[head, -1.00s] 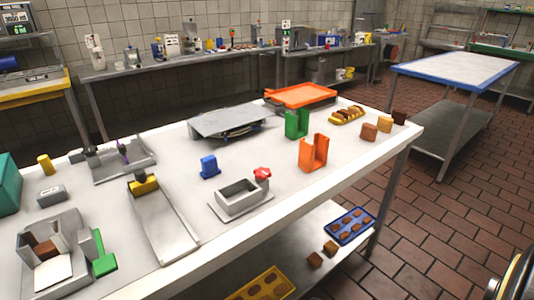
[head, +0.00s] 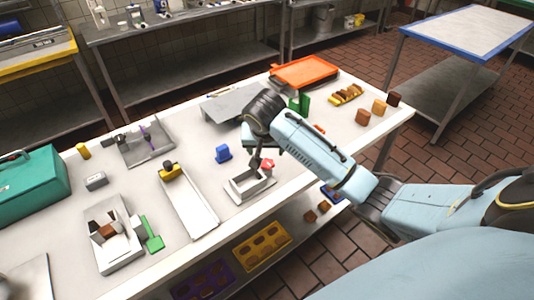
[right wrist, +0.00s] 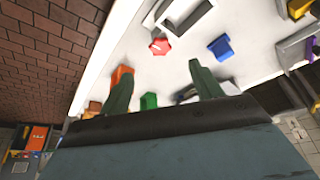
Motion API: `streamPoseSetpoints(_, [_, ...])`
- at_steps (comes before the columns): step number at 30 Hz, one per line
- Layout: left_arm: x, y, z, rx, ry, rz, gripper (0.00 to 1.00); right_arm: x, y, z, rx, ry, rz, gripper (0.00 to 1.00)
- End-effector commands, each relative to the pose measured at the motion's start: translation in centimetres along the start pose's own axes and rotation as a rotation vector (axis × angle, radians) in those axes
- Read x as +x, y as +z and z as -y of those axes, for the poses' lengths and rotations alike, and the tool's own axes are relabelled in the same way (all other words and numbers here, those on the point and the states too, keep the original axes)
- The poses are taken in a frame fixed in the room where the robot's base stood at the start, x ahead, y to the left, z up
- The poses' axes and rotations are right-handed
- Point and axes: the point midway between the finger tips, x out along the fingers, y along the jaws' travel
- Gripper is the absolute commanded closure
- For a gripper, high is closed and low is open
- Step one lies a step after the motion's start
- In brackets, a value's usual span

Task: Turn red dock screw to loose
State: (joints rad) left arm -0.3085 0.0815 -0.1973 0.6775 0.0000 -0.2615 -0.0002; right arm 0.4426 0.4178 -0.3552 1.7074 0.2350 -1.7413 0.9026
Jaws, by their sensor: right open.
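The red dock screw (head: 268,164) is a small red knob at the back right corner of the grey dock (head: 236,193), an open metal box on the white table. In the right wrist view the red screw (right wrist: 158,46) lies beyond the fingertips, between their lines, with a gap. My right gripper (head: 257,160) reaches over the table from the right, just above and beside the screw. In the right wrist view its green fingers (right wrist: 160,75) are spread apart with nothing between them. My left gripper is not in view.
A green holder (head: 301,104) and an orange tray (head: 303,72) stand behind my right arm. An orange holder is mostly hidden by the arm.

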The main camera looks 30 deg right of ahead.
Motion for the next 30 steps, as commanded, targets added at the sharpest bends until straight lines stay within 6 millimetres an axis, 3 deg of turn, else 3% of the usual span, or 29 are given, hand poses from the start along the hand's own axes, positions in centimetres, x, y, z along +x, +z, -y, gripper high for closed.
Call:
streamPoseSetpoints(4, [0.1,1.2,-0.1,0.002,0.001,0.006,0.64,-0.4,-1.2,0.0,0.033,0.011,-0.006,0.36])
streamPoseSetpoints(8, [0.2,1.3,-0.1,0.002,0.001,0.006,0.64,0.9,-1.3,-0.1,0.037,0.014,-0.005,0.36])
streamPoseSetpoints(21, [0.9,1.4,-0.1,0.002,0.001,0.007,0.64,9.5,-1.3,-0.2,0.036,0.013,-0.005,0.36])
streamPoseSetpoints(30, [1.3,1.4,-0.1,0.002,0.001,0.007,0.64,12.5,-1.4,-0.2,0.034,0.011,-0.007,0.36])
